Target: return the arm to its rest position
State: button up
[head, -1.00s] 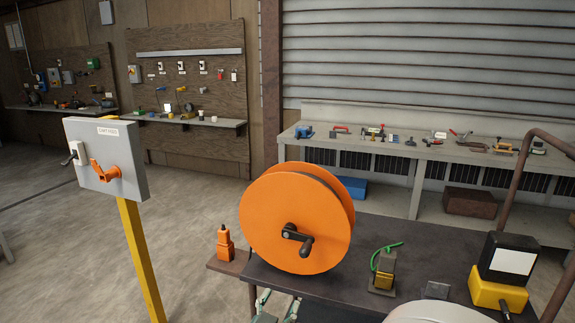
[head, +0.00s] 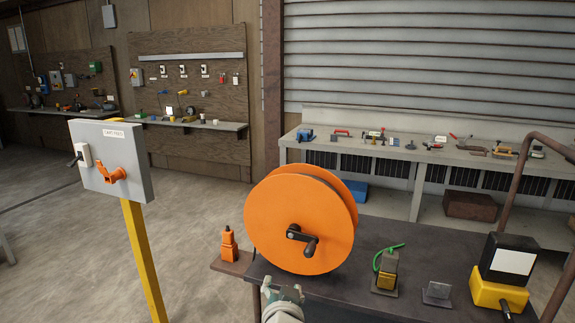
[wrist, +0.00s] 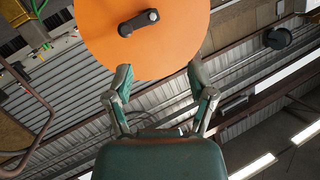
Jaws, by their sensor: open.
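My gripper (head: 284,294) shows at the bottom middle of the head view, low in front of the table edge and below the orange reel (head: 290,215). In the wrist view my gripper (wrist: 160,80) has its two green and grey fingers spread apart, with nothing between them. The orange reel (wrist: 140,50) with its black crank handle (wrist: 138,22) fills the top of the wrist view, beyond the fingertips. The reel stands upright at the left of the dark table (head: 350,285). Gripper and reel appear apart.
A grey switch box (head: 112,160) on a yellow post stands at left. An orange connector (head: 229,245) sits on a small side shelf. A yellow block with green cord (head: 387,270), a small grey bracket (head: 437,292) and a black-and-yellow unit (head: 505,270) stand on the table. A brown rail (head: 515,185) rises at right.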

jog(key=s+d+n+g, duration=0.2)
jog(key=s+d+g, duration=0.3)
jog(key=s+d, duration=0.3)
jog(key=s+d+n+g, duration=0.1)
jog(key=s+d+g, duration=0.3)
jog(key=s+d, duration=0.4)
jog(key=s, duration=0.5)
jog(key=shift+d+n+g+h, duration=0.3)
jog(key=shift+d+n+g, duration=0.1)
jog(key=shift+a+r, duration=0.1)
jog(key=shift+a, duration=0.05)
